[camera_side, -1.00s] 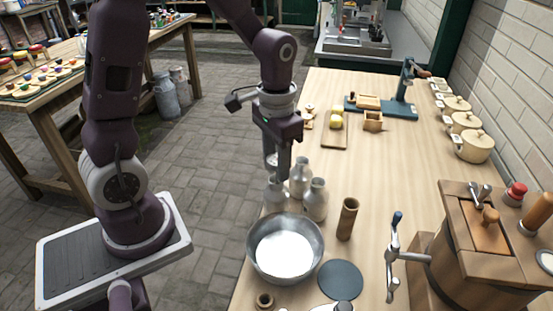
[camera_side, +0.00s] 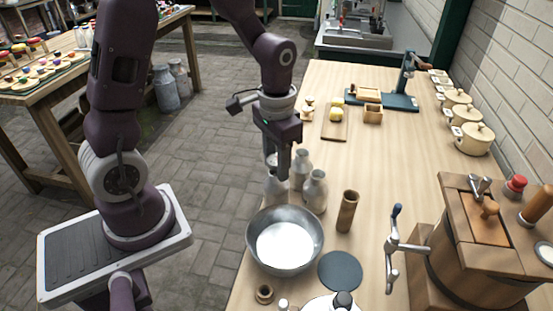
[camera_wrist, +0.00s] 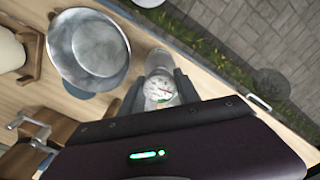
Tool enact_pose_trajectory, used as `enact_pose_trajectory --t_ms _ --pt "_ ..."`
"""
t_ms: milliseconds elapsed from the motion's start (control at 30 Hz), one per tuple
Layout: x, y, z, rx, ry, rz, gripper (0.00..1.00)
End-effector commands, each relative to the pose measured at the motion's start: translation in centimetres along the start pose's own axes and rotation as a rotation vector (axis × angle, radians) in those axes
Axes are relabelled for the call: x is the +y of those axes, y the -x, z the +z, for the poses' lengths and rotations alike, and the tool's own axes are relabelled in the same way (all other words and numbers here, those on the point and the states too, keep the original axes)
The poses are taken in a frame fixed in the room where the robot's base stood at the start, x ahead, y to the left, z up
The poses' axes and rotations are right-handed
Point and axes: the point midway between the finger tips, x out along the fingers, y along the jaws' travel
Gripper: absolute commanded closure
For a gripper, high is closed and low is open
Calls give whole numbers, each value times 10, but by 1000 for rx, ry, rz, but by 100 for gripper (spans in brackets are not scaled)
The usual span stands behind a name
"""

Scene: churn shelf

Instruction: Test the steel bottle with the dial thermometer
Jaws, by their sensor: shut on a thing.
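My gripper (camera_side: 283,172) is shut on the dial thermometer, whose round white dial (camera_wrist: 160,88) shows between the fingers in the wrist view. Three grey bottles stand close together on the table: a left one (camera_side: 275,189), a back one (camera_side: 302,160) and a right one (camera_side: 316,192). My gripper is at the left bottle, with its fingertips near that bottle's top. In the wrist view a pale grey bottle (camera_wrist: 157,61) shows just beyond the dial. The thermometer's stem is hidden, so I cannot tell whether it is inside the bottle.
A metal bowl (camera_side: 252,259) with white contents stands in front of the bottles. A brown wooden tube (camera_side: 347,211) stands to their right, near a dark round disc (camera_side: 340,271). A wooden churn (camera_side: 464,260) with a crank is at the right. The table's left edge is close to the bottles.

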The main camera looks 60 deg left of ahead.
Motion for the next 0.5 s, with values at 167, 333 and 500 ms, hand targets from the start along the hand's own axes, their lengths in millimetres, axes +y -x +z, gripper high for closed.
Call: enact_pose_trajectory --t_ms 167,333,500 --pt "0 -4 0 -1 0 0 88" --pt "0 -8 0 -1 0 0 88" --pt "0 -12 0 -2 0 0 88"
